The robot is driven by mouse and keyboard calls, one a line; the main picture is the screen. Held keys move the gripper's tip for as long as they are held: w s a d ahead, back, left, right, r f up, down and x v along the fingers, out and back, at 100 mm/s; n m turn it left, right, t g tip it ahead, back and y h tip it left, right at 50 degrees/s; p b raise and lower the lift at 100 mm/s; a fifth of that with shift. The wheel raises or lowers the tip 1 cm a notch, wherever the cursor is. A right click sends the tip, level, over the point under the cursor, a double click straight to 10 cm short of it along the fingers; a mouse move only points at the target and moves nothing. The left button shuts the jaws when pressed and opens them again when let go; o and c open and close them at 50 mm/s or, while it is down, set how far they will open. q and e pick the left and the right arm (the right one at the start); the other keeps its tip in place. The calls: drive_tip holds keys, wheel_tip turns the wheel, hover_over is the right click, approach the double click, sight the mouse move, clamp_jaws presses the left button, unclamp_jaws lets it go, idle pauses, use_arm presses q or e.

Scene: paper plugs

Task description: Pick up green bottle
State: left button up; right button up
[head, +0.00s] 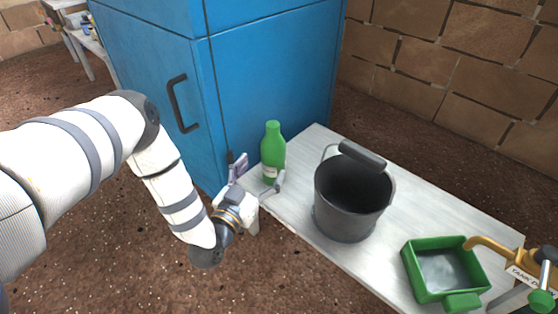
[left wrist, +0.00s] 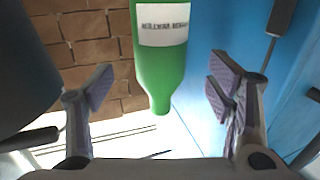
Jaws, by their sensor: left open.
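The green bottle (head: 273,148) stands upright near the far left end of the white table, close to the blue cabinet. It has a white label low on its side. My left gripper (head: 259,174) is at the table's left edge, open, with its fingers on either side of the bottle's near side. In the left wrist view the bottle (left wrist: 160,70) appears upside down between the spread fingers of the left gripper (left wrist: 161,90). There is a visible gap to each finger, and nothing is held. My right gripper is not in view.
A dark grey bucket (head: 345,222) with a raised handle stands right of the bottle on the white table (head: 415,195). A green tray (head: 411,272) and a yellow tap (head: 492,246) are further right. The blue cabinet (head: 272,80) rises behind and left.

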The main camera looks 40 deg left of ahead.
sight(273, 155)
use_arm(q)
drive_tip(key=b+x, duration=0.1)
drive_tip(key=x, duration=0.1)
drive_tip(key=b+x, duration=0.1)
drive_tip(key=x, duration=0.4)
drive_tip(key=shift+f+b, duration=0.35)
drive_tip(key=shift+b, duration=0.05)
drive_tip(key=shift+w+r, duration=0.15)
drive_tip(key=shift+w, duration=0.25)
drive_tip(key=c, duration=1.1)
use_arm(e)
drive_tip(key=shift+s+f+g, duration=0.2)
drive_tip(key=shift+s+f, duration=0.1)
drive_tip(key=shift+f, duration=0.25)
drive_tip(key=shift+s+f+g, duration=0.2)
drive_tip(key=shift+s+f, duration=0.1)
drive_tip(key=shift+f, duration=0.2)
